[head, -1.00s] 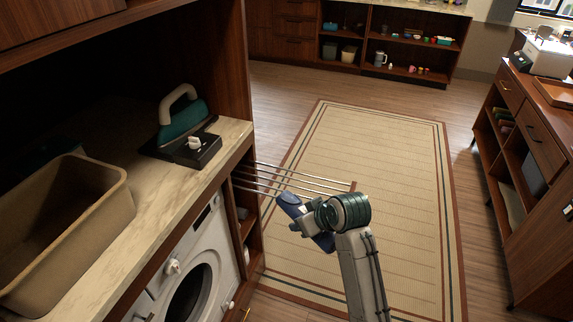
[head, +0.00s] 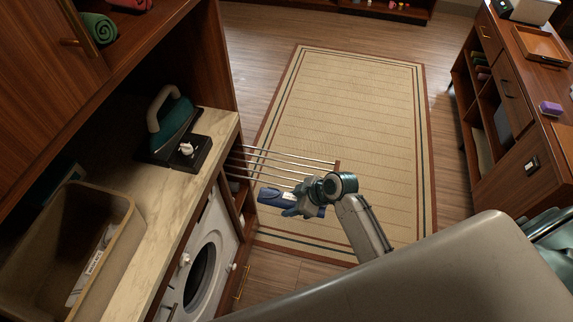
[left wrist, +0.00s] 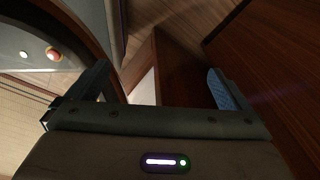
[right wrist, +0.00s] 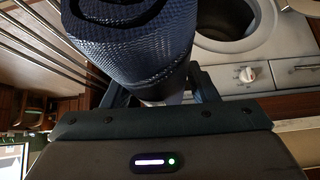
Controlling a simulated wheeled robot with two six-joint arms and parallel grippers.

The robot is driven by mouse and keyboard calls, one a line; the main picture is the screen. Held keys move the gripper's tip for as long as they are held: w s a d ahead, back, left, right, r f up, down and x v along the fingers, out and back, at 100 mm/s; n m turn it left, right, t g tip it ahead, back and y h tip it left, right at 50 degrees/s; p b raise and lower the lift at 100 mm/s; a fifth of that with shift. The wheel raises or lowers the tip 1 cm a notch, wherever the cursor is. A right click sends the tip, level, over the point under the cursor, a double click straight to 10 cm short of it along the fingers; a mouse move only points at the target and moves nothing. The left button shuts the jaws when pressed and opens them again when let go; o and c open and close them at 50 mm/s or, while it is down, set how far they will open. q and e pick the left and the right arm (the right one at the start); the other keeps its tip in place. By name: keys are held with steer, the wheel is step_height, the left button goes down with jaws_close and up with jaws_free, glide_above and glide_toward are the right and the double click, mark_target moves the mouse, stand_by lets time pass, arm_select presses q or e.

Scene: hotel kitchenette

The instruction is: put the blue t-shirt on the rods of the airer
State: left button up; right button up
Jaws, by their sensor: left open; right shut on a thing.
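The blue t-shirt (head: 273,197), a rolled dark blue bundle, is in my right gripper (head: 297,206), which is shut on it. It lies roughly level, just on the near side of the airer's rods. In the right wrist view the rolled t-shirt (right wrist: 130,45) fills the space between and above the fingers. The airer's thin metal rods (head: 275,158) stick out from the cabinet side over the rug; they also show in the right wrist view (right wrist: 62,40). I cannot tell whether shirt and rods touch. My left gripper (left wrist: 160,88) is open and empty, facing dark wooden surfaces.
The marble counter (head: 175,215) holds an iron (head: 172,120) and a tan bin (head: 110,240). A white washing machine (head: 212,245) stands under it, close to the right gripper. A wooden cabinet (head: 520,130) stands at the right. The rug (head: 370,120) is clear.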

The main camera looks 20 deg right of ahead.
steer(key=w+d, duration=0.2)
steer(key=w, duration=0.1)
steer(key=w+d+f, duration=0.1)
steer(key=w+d, duration=0.1)
steer(key=w, duration=0.2)
steer(key=w+d+b, duration=0.1)
steer(key=w+d, duration=0.1)
steer(key=w, duration=0.2)
steer(key=shift+w+f, duration=0.25)
steer(key=shift+f, duration=0.05)
steer(key=shift+w+d, duration=0.15)
steer(key=shift+w, duration=0.1)
step_height(320, 180, down, 3)
steer(key=b, duration=0.3)
steer(key=shift+f, duration=0.2)
steer(key=shift+w+r, duration=0.1)
steer(key=o, duration=1.1)
